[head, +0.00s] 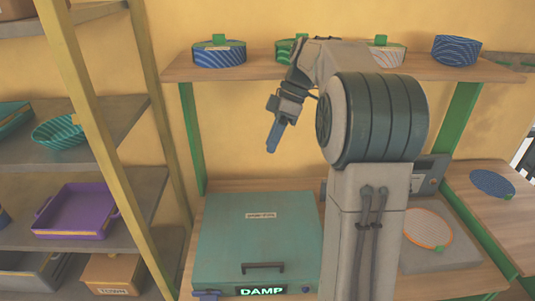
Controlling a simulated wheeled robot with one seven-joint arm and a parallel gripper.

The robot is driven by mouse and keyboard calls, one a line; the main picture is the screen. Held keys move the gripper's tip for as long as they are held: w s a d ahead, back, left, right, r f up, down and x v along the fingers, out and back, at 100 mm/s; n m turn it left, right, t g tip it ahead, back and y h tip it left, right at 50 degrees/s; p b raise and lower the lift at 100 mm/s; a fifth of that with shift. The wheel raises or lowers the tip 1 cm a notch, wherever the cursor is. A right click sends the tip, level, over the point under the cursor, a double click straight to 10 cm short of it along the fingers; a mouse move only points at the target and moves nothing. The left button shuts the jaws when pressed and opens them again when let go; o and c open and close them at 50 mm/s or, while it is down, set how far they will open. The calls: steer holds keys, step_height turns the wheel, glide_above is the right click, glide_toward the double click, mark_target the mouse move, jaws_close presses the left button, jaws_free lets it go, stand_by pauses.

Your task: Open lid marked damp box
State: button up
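The damp box (220,258) is a wide teal box with a flat lid, standing on the wooden bench in front of me. Its lid looks shut. A dark bar handle (262,267) sits near the lid's front edge, and a small pale label (261,215) lies farther back. A lit DAMP sign (262,291) shows on the front below the handle. My gripper (271,147) hangs in the air above and behind the box, apart from it, pointing down. I see it from the side, so its finger gap is hidden. My arm hides what lies to the right of the box.
A shelf (270,69) above holds several lidded pots and a blue bowl (456,50). A rack at the left holds a purple tray (78,210) and a teal basket (59,132). At the right, an orange-rimmed disc (428,228) lies on a grey device.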

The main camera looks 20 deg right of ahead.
steer(key=shift+v, duration=0.75)
steer(key=s+a+f+m+t+h, duration=0.1)
steer(key=s+a+f+m, duration=0.1)
steer(key=s, duration=0.5)
steer(key=s+a+f+m+t+h, duration=0.2)
steer(key=s+f+m, duration=0.2)
steer(key=s+m, duration=0.3)
steer(key=s+a+f+m+t+h, duration=0.2)
steer(key=s+f+m, duration=0.1)
steer(key=s, duration=0.5)
steer(key=shift+a+m, duration=0.35)
steer(key=shift+m, duration=0.55)
steer(key=shift+s+f, duration=0.3)
steer(key=shift+f, duration=0.05)
jaws_close()
steer(key=shift+a, duration=0.1)
